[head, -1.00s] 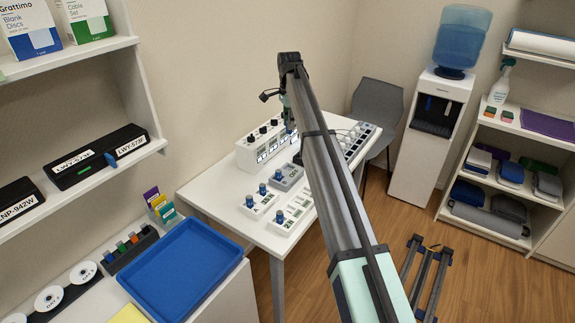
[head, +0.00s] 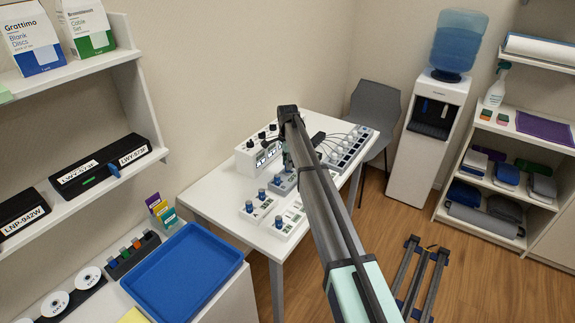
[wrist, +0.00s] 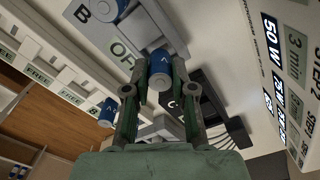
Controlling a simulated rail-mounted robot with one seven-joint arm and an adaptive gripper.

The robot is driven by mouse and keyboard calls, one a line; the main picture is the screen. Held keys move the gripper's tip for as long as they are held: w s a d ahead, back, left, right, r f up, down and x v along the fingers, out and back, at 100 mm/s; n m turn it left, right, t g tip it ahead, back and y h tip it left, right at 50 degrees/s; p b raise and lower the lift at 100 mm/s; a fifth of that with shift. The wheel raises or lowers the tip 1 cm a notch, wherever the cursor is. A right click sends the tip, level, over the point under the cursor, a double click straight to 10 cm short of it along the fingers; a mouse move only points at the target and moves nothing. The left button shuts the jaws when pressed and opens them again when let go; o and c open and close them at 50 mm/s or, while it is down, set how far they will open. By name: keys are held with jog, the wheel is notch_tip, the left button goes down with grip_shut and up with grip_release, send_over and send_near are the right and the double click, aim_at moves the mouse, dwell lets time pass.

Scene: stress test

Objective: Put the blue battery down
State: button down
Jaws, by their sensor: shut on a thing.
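In the wrist view my gripper (wrist: 157,85) is shut on a blue battery (wrist: 160,66), holding it between both fingers. Its end lies over a grey-white panel marked "B" and "C"; I cannot tell whether it touches it. Another blue battery (wrist: 108,8) is at the upper left beside the "B", and one more (wrist: 106,113) is left of my gripper near a strip with "FREE" labels (wrist: 70,97). In the head view my gripper (head: 288,160) is largely hidden by my arm, above a grey block (head: 284,186) on the white table (head: 213,207).
A white unit with black knobs (head: 247,160) stands behind the grey block. White modules with blue-topped parts (head: 258,207) lie in front, and a long panel with round knobs (head: 346,151) lies to the right. A blue tray (head: 185,270) is at the lower left.

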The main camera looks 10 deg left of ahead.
jog(key=shift+f, duration=0.85)
jog(key=shift+f, duration=0.2)
jog(key=c, duration=1)
grip_release()
jog(key=shift+o, duration=0.2)
notch_tip(320, 180, up, 12)
jog(key=b, duration=0.2)
jog(key=shift+r+b, duration=0.2)
jog(key=shift+b, duration=0.1)
